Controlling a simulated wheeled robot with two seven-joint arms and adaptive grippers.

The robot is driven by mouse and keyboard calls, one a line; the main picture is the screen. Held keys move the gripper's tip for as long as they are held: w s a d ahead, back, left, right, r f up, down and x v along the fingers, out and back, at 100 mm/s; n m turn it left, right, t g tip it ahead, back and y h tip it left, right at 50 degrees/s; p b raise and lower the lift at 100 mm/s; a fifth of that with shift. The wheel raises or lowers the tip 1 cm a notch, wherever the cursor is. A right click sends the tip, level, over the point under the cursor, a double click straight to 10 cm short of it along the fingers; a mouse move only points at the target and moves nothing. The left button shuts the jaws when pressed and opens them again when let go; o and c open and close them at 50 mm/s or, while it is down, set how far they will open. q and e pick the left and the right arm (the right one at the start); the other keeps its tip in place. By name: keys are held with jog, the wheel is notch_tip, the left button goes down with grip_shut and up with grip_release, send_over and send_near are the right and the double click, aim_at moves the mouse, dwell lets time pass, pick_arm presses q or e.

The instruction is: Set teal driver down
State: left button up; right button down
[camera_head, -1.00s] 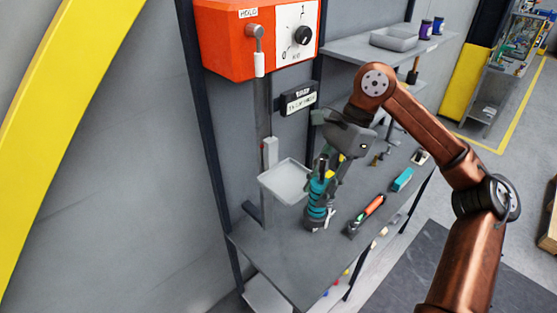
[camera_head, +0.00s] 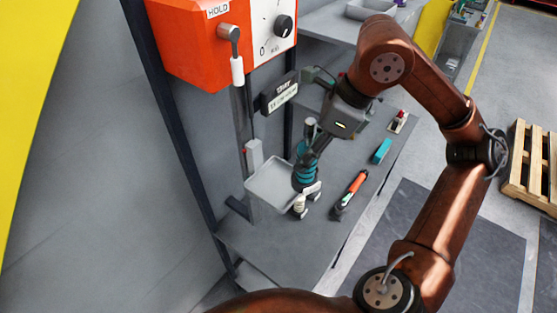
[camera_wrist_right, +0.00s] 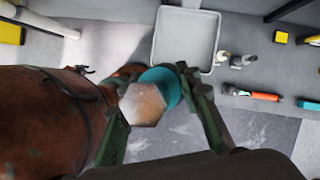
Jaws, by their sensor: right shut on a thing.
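In the head view the teal driver (camera_head: 303,174) has a ribbed teal grip and stands roughly upright in front of the right edge of a pale tray (camera_head: 268,186). My right gripper (camera_head: 316,146) is shut on its upper part. In the right wrist view the gripper (camera_wrist_right: 165,84) has its fingers on either side of the teal driver (camera_wrist_right: 166,92), whose hexagonal end faces the camera. The tray (camera_wrist_right: 186,40) lies beyond it. The driver's lower end is hidden there, and I cannot tell if it touches anything. My left gripper is not in view.
Small white-and-grey tools (camera_head: 301,206) stand beside the tray on the grey bench (camera_head: 275,238). An orange-and-black tool (camera_head: 350,192) and a teal block (camera_head: 382,151) lie to the right. An orange box with a lever (camera_head: 185,45) hangs above. The bench front looks clear.

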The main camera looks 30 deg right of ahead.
pick_arm(q)
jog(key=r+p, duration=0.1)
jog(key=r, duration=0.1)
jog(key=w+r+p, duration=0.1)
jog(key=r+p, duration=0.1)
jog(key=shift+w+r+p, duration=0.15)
jog(key=shift+p, duration=0.15)
pick_arm(e)
jog(key=w+f, duration=0.9)
jog(key=f, duration=0.1)
jog(key=shift+a+f, duration=0.3)
jog(key=shift+a, duration=0.15)
jog(key=shift+f, duration=0.2)
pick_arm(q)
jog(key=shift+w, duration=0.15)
pick_arm(e)
jog(key=c, duration=1.4)
grip_release()
